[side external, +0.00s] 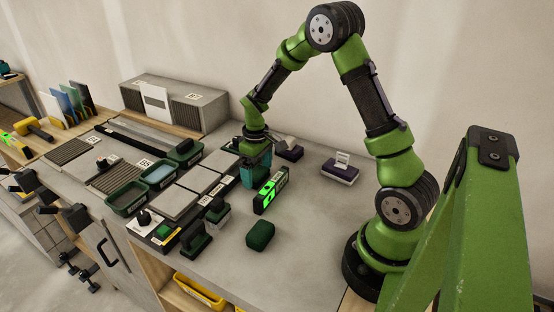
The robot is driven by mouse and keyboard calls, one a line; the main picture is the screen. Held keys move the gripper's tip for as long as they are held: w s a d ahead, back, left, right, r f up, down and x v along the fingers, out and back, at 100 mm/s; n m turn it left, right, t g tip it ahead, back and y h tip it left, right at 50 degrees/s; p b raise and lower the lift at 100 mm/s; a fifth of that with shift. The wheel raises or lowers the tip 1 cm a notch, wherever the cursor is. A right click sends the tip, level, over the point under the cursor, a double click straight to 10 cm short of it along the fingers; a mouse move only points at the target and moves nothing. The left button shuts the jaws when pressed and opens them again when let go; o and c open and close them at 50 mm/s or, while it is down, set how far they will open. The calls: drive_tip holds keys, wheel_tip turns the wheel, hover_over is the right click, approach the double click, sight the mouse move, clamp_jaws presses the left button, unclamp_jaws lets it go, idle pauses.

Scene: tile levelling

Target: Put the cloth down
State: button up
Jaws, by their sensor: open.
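A teal piece (262,170), which looks like the cloth, sits directly below my gripper (256,158) near the middle of the bench. My gripper points down over it and is open. The fingertips are small and partly hidden, so I cannot tell whether they still touch the cloth. The cloth's underside and its contact with the bench are not clear.
A level with a bright green display (270,191) stands just in front of the cloth. A dark green block (260,235) lies nearer the front. Grey tiles (200,179) and green trays (127,197) are to the left. A purple-based tool (340,172) is right; bare bench (310,215) lies between.

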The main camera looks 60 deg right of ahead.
sight(258, 172)
wheel_tip(258, 172, up, 12)
drive_tip(key=s+a+r+m+t+y, duration=0.1)
drive_tip(key=s+a+r+m+t, duration=0.1)
drive_tip(key=s+a+r, duration=0.3)
drive_tip(key=s+a+r+m+t+y, duration=0.1)
drive_tip(key=s+a+r+t, duration=0.4)
drive_tip(key=s+a, duration=0.5)
drive_tip(key=shift+s+a+r+m, duration=0.25)
drive_tip(key=shift+a+r+m, duration=0.15)
drive_tip(key=shift+m, duration=0.1)
idle(0.6)
